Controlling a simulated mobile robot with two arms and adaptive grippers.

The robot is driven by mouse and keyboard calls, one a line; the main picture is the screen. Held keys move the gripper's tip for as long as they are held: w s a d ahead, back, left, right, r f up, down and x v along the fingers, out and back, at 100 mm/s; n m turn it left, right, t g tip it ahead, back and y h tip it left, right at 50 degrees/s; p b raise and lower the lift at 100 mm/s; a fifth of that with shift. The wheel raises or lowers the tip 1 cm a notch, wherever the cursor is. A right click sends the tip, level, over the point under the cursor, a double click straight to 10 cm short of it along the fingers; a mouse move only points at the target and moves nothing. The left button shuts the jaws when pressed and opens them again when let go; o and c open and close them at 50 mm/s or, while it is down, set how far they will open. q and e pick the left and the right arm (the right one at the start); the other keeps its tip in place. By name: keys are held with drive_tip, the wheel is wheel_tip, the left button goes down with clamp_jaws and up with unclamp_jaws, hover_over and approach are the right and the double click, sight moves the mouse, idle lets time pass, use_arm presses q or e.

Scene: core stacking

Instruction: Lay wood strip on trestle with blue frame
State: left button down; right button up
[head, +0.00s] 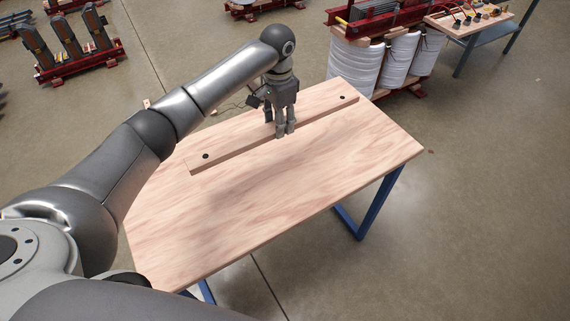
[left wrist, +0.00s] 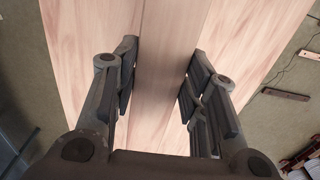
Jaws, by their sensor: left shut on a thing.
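The wood strip (head: 235,143) is a long pale plank with a dark round hole near each end. It lies lengthwise over the pale wooden top of the blue-legged trestle (head: 290,190), slanting from left to upper right. I cannot tell whether it rests on the top or hangs just above it. My left gripper (head: 285,134) points down near the strip's middle and is shut on it. In the left wrist view, the fingers (left wrist: 164,52) stand on both sides of the strip (left wrist: 170,75), with the trestle top (left wrist: 90,35) below. My right gripper is not in view.
Red racks with white rolls (head: 361,62) stand behind the trestle at the right. A small workbench (head: 470,22) with tools is at the upper right. Another red rack (head: 75,62) is at the upper left. The floor at the right is clear.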

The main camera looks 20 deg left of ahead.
use_arm(q)
drive_tip(key=s+d+f+p, duration=0.2)
drive_tip(key=s+d, duration=0.2)
drive_tip(key=s, duration=0.1)
hover_over(294, 191)
drive_tip(key=w, duration=0.1)
drive_tip(key=f, duration=0.5)
drive_tip(key=shift+a+f, duration=0.15)
drive_tip(key=shift+a, duration=0.2)
drive_tip(key=shift+s+d+f, duration=0.2)
drive_tip(key=shift+f, duration=0.2)
drive_tip(key=shift+s+d+f+p, duration=0.15)
drive_tip(key=shift+f+p, duration=0.1)
drive_tip(key=shift+p, duration=0.05)
wheel_tip(294, 191, down, 3)
drive_tip(key=shift+s+f, duration=0.15)
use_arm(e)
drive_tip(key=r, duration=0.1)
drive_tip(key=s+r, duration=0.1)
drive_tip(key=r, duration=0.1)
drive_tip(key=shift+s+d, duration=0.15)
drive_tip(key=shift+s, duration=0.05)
use_arm(q)
drive_tip(key=shift+f, duration=0.15)
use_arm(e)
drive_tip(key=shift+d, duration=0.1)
